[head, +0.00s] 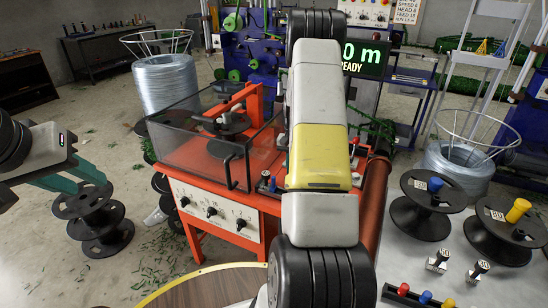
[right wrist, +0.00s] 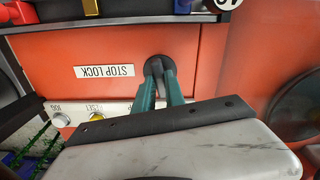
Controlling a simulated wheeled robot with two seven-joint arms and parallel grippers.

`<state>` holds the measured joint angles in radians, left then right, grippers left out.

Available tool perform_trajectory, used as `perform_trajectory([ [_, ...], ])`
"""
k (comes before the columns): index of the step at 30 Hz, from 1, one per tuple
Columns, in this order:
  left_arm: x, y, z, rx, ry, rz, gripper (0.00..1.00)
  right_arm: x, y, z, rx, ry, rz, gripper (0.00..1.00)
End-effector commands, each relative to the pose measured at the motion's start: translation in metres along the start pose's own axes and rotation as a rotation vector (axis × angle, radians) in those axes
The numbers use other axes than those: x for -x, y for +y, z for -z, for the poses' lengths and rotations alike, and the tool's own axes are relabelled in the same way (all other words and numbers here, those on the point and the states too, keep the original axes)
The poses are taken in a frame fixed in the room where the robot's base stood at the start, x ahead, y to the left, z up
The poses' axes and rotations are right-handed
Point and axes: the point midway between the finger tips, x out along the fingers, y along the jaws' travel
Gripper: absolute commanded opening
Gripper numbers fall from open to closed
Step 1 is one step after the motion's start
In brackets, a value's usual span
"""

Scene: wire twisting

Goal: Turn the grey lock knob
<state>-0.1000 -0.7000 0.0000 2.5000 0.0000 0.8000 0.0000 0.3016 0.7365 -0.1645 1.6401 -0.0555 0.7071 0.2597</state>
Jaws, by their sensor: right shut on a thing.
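The grey lock knob (right wrist: 154,68) shows in the right wrist view as a small dark round part on the red panel, beside an upside-down STOP LOCK label (right wrist: 104,71). My right gripper (right wrist: 160,78) has its two teal fingers closed together on the knob, covering part of it. In the head view my right arm hides the knob and the right gripper. My left gripper (head: 82,182) is at the left of the head view, with its teal fingers apart and empty, above a black spool.
The red machine (head: 200,202) has a clear-walled box on top and a front panel with several knobs. In the right wrist view, buttons (right wrist: 97,117) sit close to the fingers. A table with black spools (head: 428,207) stands at the right. Wire scraps litter the floor.

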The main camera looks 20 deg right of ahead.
Motion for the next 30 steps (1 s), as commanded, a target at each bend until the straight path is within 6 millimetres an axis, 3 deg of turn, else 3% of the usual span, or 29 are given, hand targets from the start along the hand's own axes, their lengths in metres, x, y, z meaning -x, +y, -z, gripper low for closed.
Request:
perform_trajectory([
  [12,0.0000,0.0000,0.0000,0.000,0.000,0.000,0.36,0.0008,-0.0004,0.0010,-0.179,0.003,0.001,0.00],
  [28,0.0000,0.0000,0.0000,0.000,0.000,0.000,0.36,0.0007,-0.0003,0.0010,-0.203,0.003,0.001,0.00],
  [29,0.0000,0.0000,0.0000,0.000,0.000,0.000,0.36,0.0007,-0.0003,0.0010,-0.202,0.003,0.001,0.16],
  [30,0.0000,0.0000,0.0000,0.000,0.000,0.000,0.36,0.0007,-0.0003,0.0010,-0.202,0.003,0.001,0.24],
])
